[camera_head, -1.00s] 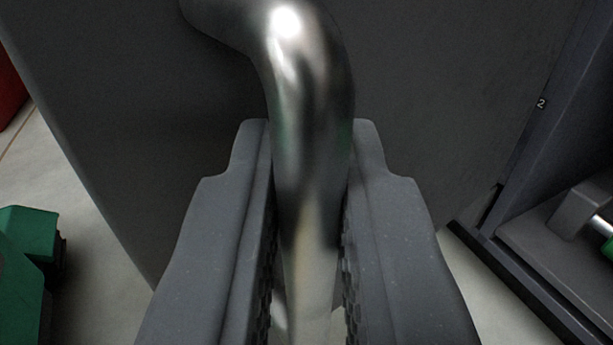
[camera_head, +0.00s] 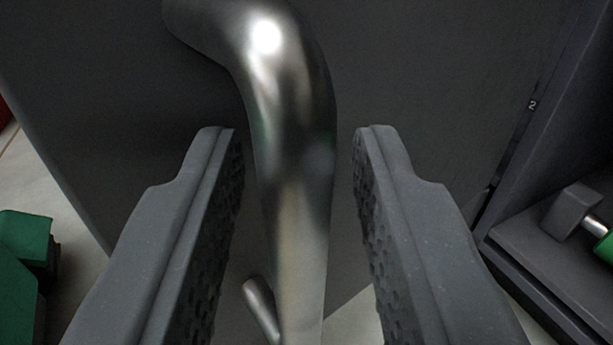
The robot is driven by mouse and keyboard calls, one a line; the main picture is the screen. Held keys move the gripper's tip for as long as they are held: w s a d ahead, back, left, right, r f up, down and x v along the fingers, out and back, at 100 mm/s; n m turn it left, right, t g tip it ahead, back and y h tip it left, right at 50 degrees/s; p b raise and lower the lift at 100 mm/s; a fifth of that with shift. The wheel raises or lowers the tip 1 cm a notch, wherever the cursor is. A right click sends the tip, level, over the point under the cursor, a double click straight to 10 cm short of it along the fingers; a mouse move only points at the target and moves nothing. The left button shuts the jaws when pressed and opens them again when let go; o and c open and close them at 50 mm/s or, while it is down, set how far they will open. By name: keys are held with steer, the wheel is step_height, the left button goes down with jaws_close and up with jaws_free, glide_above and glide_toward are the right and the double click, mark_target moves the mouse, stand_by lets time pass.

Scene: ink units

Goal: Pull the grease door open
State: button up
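The grease door (camera_head: 420,70) is a dark grey panel that fills the upper middle of the view. It stands swung away from the dark cabinet frame at the right, with a gap between them. Its shiny metal bar handle (camera_head: 290,150) curves down from the top through the middle of the view. My gripper (camera_head: 295,135) is open, with one finger on each side of the handle. A gap shows between the handle and both fingers, narrower on the left.
The cabinet frame (camera_head: 545,110) at the right bears a small "2" label. Inside is a shelf with a grey block (camera_head: 572,208) and a green-and-metal part (camera_head: 601,236). A green object (camera_head: 24,255) stands at the lower left. Pale floor (camera_head: 55,205) shows beside the door.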

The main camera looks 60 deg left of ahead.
steer(key=shift+s+d, duration=0.25)
steer(key=shift+d, duration=0.3)
steer(key=b+v, duration=0.3)
steer(key=v, duration=0.7)
steer(key=shift+s+d, duration=0.2)
steer(key=shift+d, duration=0.1)
